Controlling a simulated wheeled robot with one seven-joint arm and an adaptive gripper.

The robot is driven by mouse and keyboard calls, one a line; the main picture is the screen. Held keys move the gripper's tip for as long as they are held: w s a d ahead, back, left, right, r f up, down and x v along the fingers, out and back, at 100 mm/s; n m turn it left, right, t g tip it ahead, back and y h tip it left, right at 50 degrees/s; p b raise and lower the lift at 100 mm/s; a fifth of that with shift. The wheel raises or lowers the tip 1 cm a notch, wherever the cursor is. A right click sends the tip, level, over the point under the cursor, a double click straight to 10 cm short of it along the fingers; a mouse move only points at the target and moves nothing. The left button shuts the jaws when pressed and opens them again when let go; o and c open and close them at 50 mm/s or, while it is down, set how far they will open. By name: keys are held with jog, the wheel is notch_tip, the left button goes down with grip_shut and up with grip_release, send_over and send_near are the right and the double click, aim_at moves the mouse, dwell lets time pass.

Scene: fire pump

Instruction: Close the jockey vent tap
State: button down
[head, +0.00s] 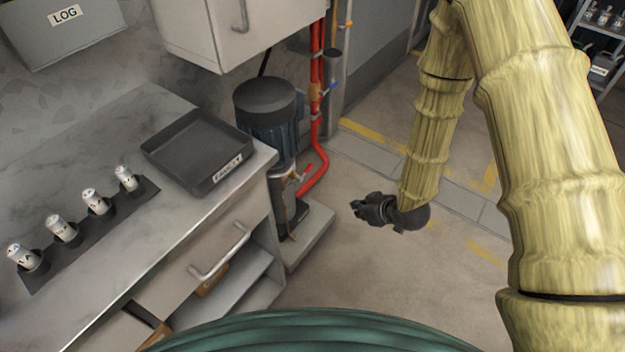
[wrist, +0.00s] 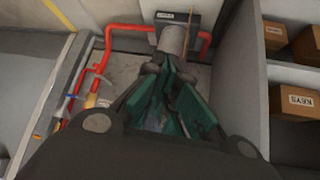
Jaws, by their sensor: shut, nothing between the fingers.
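The jockey pump (head: 268,112) is a dark upright motor on a pale plinth beside the counter. Red pipes (head: 315,130) rise behind it, with a small blue-handled tap (head: 328,88) high up and a red lever (head: 304,173) low beside the pump. I cannot tell which of these is the vent tap. My gripper (head: 362,208) is shut and empty, to the right of the pump and apart from it. In the wrist view my fingers (wrist: 168,75) point toward a grey cylinder and red pipes (wrist: 98,68); a small blue part (wrist: 91,101) shows at left.
A counter (head: 100,125) at left bears a black tray (head: 198,150) and a rack of several white-topped cylinders. A wall cabinet (head: 240,30) hangs above the pump. Boxes (wrist: 296,102) sit on shelves at right in the wrist view. The floor around my gripper is clear.

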aim_at(310, 167)
jog(key=w+a+r+n+t+y+b, duration=0.1)
jog(key=w+a+r+n+y+b, duration=0.1)
jog(key=w+a+n+b, duration=0.3)
jog(key=w+a+r+y+b, duration=0.1)
jog(key=w+b, duration=0.1)
jog(key=w, duration=0.4)
jog(key=b+x, duration=0.3)
jog(key=x, duration=1)
jog(key=shift+w+a+r+t+b, duration=0.25)
jog(key=shift+w+t+b, duration=0.1)
jog(key=shift+w, duration=0.15)
jog(key=shift+d+r+p, duration=0.1)
jog(key=shift+p, duration=0.5)
jog(key=shift+w+p, duration=0.1)
jog(key=shift+p, duration=0.35)
jog(key=shift+w+d+f+m+g+y+p, duration=0.15)
jog(key=shift+f+g+p, duration=0.2)
jog(key=shift+p, duration=0.3)
jog(key=shift+w+d+f+m+g+y+p, duration=0.1)
jog(key=shift+w+d+f+m+y+p, duration=0.1)
jog(key=shift+f+p, duration=0.35)
jog(key=shift+r, duration=0.2)
